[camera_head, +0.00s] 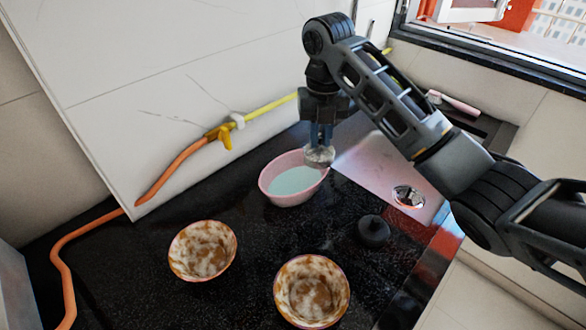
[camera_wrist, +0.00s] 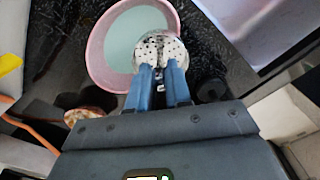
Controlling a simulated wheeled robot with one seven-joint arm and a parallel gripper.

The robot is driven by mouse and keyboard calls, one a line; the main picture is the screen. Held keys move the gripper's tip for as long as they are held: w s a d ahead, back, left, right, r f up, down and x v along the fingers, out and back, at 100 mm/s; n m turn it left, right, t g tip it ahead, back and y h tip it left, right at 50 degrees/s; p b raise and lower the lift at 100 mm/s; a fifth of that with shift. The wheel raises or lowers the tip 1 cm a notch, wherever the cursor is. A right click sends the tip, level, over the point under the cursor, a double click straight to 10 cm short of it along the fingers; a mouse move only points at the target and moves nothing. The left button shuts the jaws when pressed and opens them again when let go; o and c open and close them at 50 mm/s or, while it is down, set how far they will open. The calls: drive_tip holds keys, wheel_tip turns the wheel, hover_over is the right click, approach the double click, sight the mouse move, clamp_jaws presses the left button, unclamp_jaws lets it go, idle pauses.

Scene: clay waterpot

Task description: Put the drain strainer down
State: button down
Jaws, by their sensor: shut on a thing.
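My gripper (camera_head: 319,140) points down and is shut on the drain strainer (camera_head: 319,156), a small silvery piece with holes. In the wrist view my blue fingertips (camera_wrist: 160,75) hold the perforated strainer (camera_wrist: 158,48) at its near side. The strainer is over the right rim of a pink oval basin (camera_head: 268,190) with pale water in it. I cannot tell whether it touches the rim. A sink (camera_head: 375,168) lies to the right, with a round metal drain (camera_head: 409,196) in its floor.
Two brown-and-white bowls (camera_head: 203,250) (camera_head: 312,291) stand on the black speckled counter (camera_head: 240,285). A round black object (camera_head: 374,231) lies near the drain. An orange and yellow hose (camera_head: 170,182) runs along the wall. A pink-handled brush (camera_head: 455,102) lies behind the sink.

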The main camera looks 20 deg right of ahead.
drive_tip(key=shift+w+a+f+p, duration=0.2)
drive_tip(key=shift+a+f, duration=0.65)
drive_tip(key=shift+f, duration=0.35)
drive_tip(key=shift+w+a+f+p, duration=0.15)
drive_tip(key=shift+w+a+f, duration=0.1)
drive_tip(key=shift+a+f, duration=0.85)
drive_tip(key=shift+w+a+f+p, duration=0.2)
drive_tip(key=shift+a+f, duration=0.45)
drive_tip(key=shift+f, duration=0.7)
drive_tip(key=shift+f, duration=0.2)
drive_tip(key=c, duration=1.1)
unclamp_jaws()
drive_tip(key=shift+o, duration=0.2)
wheel_tip(320, 180, up, 12)
drive_tip(key=shift+r+p, duration=0.2)
drive_tip(key=shift+p, duration=0.25)
